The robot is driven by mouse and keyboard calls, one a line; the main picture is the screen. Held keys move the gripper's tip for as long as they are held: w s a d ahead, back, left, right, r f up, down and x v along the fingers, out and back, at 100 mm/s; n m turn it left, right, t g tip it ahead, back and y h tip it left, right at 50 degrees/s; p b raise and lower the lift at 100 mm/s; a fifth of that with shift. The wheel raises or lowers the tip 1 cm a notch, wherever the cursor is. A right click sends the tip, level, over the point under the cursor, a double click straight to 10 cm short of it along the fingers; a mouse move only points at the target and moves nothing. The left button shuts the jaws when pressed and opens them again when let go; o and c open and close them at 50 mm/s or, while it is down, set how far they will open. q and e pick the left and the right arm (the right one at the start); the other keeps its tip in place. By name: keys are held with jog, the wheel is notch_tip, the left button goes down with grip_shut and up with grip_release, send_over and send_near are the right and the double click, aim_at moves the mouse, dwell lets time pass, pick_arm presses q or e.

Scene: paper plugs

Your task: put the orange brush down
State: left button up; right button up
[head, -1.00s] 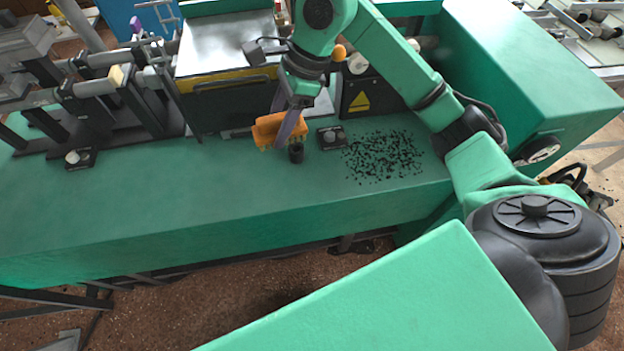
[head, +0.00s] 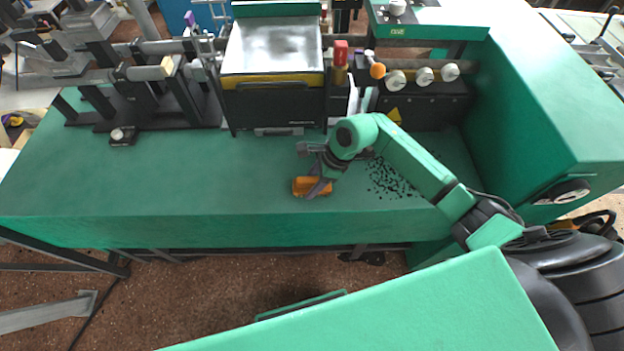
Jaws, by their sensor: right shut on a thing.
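The orange brush (head: 301,186) is at the front part of the green bench top (head: 190,185), right of its middle. My right gripper (head: 318,187) is shut on the brush from above. The brush is at or just above the bench surface; I cannot tell whether it touches. Part of the brush is hidden behind the gripper fingers. My left gripper does not show.
Dark plug scraps (head: 388,180) lie on the bench just right of the gripper. A machine with a metal top (head: 275,48) stands behind. The bench's left middle is clear.

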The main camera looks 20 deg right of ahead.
jog(key=shift+f, duration=0.1)
jog(key=o, duration=1.2)
jog(key=shift+d+r, duration=0.1)
jog(key=shift+r, duration=0.25)
jog(key=b+v, duration=0.3)
jog(key=v, duration=0.8)
jog(key=shift+d+r, duration=0.15)
jog(key=shift+r, duration=0.2)
